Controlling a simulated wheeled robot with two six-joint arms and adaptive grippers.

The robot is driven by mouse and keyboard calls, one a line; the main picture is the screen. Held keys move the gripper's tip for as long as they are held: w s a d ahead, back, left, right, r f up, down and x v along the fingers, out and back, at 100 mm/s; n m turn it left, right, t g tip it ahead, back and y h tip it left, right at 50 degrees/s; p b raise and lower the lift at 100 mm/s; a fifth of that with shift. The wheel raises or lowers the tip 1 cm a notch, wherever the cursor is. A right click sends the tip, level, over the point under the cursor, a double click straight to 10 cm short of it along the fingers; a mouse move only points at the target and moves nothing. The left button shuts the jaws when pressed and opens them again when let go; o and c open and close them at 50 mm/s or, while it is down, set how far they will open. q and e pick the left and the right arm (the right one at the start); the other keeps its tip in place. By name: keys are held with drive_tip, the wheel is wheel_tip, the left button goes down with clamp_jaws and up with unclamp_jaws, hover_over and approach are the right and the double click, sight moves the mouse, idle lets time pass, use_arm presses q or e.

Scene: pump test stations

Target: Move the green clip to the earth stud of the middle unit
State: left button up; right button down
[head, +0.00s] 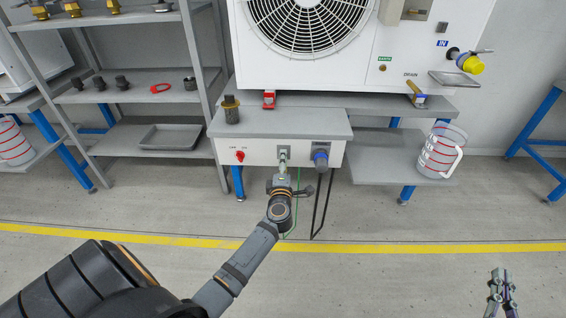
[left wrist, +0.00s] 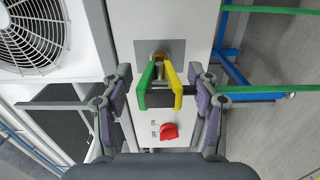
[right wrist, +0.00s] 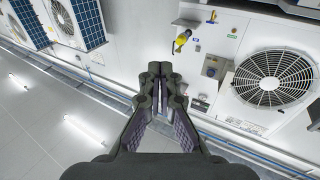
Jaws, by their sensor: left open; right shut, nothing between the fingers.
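The green clip (left wrist: 146,83), with one green and one yellow handle, sits at a brass post on a grey plate (left wrist: 176,46) on the stand's front panel. It shows small in the head view (head: 284,155). My left gripper (left wrist: 159,80) is open, its fingers on either side of the clip with gaps; in the head view it (head: 283,178) is just below the clip. The earth stud (head: 382,68) is a small round brass spot under a green EARTH label on the white fan unit (head: 350,75). My right gripper (head: 503,282) is shut and empty, low at the right.
A red switch (head: 240,157) and a blue-grey plug (head: 320,158) flank the clip's plate. A brass fitting (head: 231,110) and a red item (head: 269,99) stand on the bench. Right of the stud are a yellow-capped valve (head: 470,62) and a jug (head: 442,152). Open floor lies in front.

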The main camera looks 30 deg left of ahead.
use_arm(q)
drive_tip(key=shift+w+a, duration=0.3)
drive_tip(key=shift+w, duration=0.2)
use_arm(e)
drive_tip(key=shift+f+g, duration=0.3)
drive_tip(key=shift+f, duration=0.55)
drive_tip(key=shift+r, duration=0.2)
use_arm(q)
drive_tip(key=shift+p, duration=0.35)
use_arm(e)
drive_tip(key=shift+r, duration=0.2)
use_arm(q)
drive_tip(key=shift+p, duration=0.3)
use_arm(e)
drive_tip(key=shift+r, duration=0.3)
use_arm(q)
clamp_jaws()
drive_tip(key=shift+s, duration=0.1)
